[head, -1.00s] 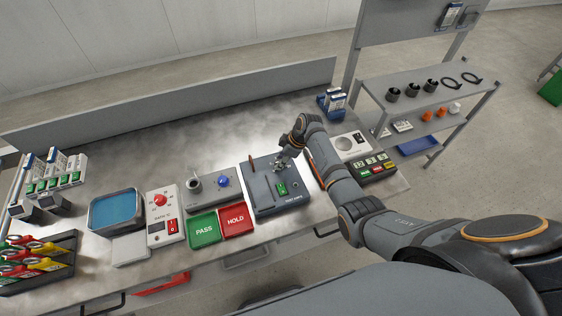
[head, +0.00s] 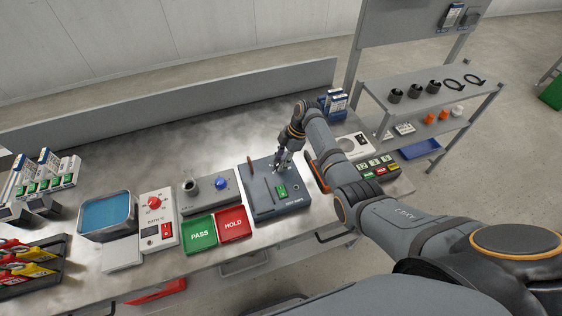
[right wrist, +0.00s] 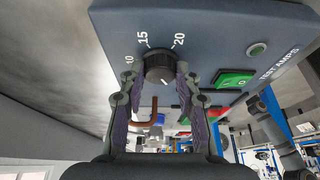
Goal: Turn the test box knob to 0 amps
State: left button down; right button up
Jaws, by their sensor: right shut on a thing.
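The test box (head: 257,200) is a blue-grey unit on the bench, with a green switch (head: 281,190) on its top. In the right wrist view its panel (right wrist: 215,30) reads TEST AMPS, with the marks 10, 15 and 20 beside a black round knob (right wrist: 159,64). My right gripper (head: 279,168) points down at the box. In the right wrist view its fingertips (right wrist: 159,75) are shut on the knob from both sides. A short white line shows on the knob's lower part; its exact setting is unclear. My left gripper is out of view.
Green PASS (head: 200,233) and red HOLD (head: 234,223) pads lie at the box's front left. A bath control with a red dial (head: 155,202) is further left. A white device (head: 352,147) stands just right of my arm. The bench behind is clear.

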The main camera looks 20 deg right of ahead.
dwell(0.3)
jog(key=o, duration=1.1)
jog(key=shift+o, duration=0.2)
jog(key=shift+d+r, duration=0.2)
jog(key=shift+r, duration=0.2)
jog(key=v, duration=1.1)
